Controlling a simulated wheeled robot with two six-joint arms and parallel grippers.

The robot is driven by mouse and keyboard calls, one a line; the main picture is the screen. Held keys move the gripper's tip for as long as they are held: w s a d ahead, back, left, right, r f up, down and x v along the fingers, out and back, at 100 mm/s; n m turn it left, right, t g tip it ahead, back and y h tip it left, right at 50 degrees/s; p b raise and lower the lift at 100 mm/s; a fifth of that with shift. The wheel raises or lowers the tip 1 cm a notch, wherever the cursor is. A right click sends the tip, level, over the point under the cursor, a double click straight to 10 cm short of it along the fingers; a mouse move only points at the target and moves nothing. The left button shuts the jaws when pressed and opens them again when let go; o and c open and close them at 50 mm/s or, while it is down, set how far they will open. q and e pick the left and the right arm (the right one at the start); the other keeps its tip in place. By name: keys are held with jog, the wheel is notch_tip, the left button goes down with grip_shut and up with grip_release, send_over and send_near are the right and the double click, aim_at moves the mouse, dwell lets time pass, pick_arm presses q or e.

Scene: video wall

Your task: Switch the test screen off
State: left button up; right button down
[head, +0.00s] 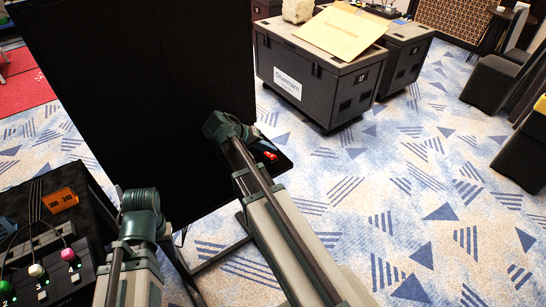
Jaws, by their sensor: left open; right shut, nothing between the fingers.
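A large black panel (130,80) stands upright in front of me and fills the upper left of the head view. A small red part (270,155), perhaps a switch, sits on a dark surface near the panel's lower right edge. Whether it is on or off cannot be told. My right arm reaches up from the bottom to a teal joint in front of the panel, just left of the red part. My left arm ends in a teal joint at the lower left. I see neither gripper's fingertips. No lit screen face shows.
Grey flight cases (318,85) stand at the back, with a flat cardboard box (342,32) on top. Dark chairs (490,82) are at the right. The patterned carpet (400,200) is clear between.

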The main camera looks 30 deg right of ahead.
aim_at(266, 155)
jog(key=shift+s+f, duration=0.1)
jog(key=shift+f, duration=0.2)
jog(key=shift+s+f+b, duration=0.15)
jog(key=shift+f+b, duration=0.25)
jog(key=shift+b, duration=0.15)
dwell(0.4)
jog(key=shift+r, duration=0.15)
jog(key=shift+w+r+p, duration=0.3)
jog(key=shift+r+p, duration=0.4)
jog(key=shift+p, duration=0.1)
jog(key=r+p, duration=0.1)
jog(key=w+r+p, duration=0.1)
jog(key=r+p, duration=0.2)
jog(key=p, duration=0.1)
jog(key=shift+w+a+r, duration=0.1)
jog(key=shift+w+r, duration=0.15)
jog(key=shift+r, duration=0.15)
jog(key=shift+f, duration=0.1)
